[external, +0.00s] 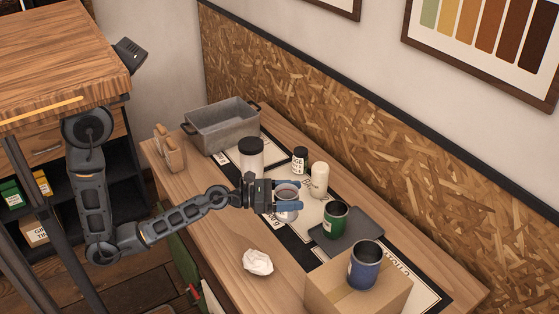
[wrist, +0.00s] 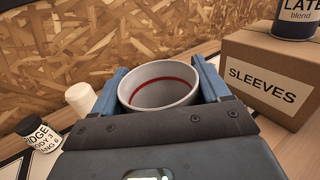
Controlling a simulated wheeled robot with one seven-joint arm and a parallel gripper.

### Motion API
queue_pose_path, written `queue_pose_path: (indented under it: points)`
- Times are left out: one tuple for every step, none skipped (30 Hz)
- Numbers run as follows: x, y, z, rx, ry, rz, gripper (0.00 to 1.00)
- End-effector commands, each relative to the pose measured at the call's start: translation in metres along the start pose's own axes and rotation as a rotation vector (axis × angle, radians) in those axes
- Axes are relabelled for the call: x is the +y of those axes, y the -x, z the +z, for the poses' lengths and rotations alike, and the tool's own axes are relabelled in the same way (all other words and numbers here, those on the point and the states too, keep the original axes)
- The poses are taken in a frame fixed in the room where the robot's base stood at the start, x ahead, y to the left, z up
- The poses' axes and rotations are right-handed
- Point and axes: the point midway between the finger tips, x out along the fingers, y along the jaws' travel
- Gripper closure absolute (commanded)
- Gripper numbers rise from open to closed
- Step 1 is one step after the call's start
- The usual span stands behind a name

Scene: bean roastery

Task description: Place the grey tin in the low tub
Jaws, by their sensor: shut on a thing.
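The grey tin (external: 287,215) is an open, round, pale grey can. It also shows in the wrist view (wrist: 159,88), with a red ring inside its rim and nothing else seen inside. My gripper (external: 287,198) has its blue fingers on opposite sides of the tin and is shut on it. It also shows in the wrist view (wrist: 161,85). The tin looks upright; its base is partly hidden, so I cannot tell its clearance over the table. The low tub (external: 220,131) is a grey, open rectangular container with dark end handles, at the table's far left end, well away from my gripper.
A white canister with a black lid (external: 251,157) stands between my gripper and the tub. A green tin (external: 335,220), blue tin on a cardboard box (external: 340,292), and crumpled paper (external: 258,262) are nearby.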

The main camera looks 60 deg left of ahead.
Motion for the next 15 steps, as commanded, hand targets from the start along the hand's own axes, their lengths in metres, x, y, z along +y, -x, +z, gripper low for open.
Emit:
queue_pose_path:
  points:
    - [-0.001, 0.000, 0.002, -0.001, 0.000, 0.001, 0.57]
    - [-0.002, 0.000, 0.002, -0.001, 0.000, 0.001, 0.57]
    - [-0.003, 0.000, 0.002, -0.001, 0.000, 0.001, 0.57]
    - [-0.003, 0.000, 0.003, -0.001, 0.000, 0.000, 0.57]
    - [-0.003, 0.000, 0.004, -0.002, -0.001, 0.000, 0.57]
    - [-0.003, 0.000, 0.007, -0.003, -0.001, 0.000, 0.57]
    - [-0.003, 0.000, 0.010, -0.003, -0.002, -0.001, 0.57]
    - [-0.003, 0.000, 0.014, -0.003, -0.002, 0.000, 0.57]
    - [-0.002, 0.000, 0.022, -0.006, -0.003, 0.002, 0.57]
    - [-0.002, 0.000, 0.029, -0.005, -0.003, 0.002, 0.57]
    - [-0.001, 0.001, 0.036, -0.006, -0.004, 0.004, 0.57]
    - [-0.002, 0.000, 0.046, -0.007, -0.004, 0.001, 0.57]
    - [-0.001, 0.000, 0.054, -0.008, -0.005, 0.002, 0.57]
    - [-0.001, 0.001, 0.062, -0.007, -0.005, 0.004, 0.57]
    - [-0.002, 0.000, 0.070, -0.006, -0.005, 0.002, 0.57]
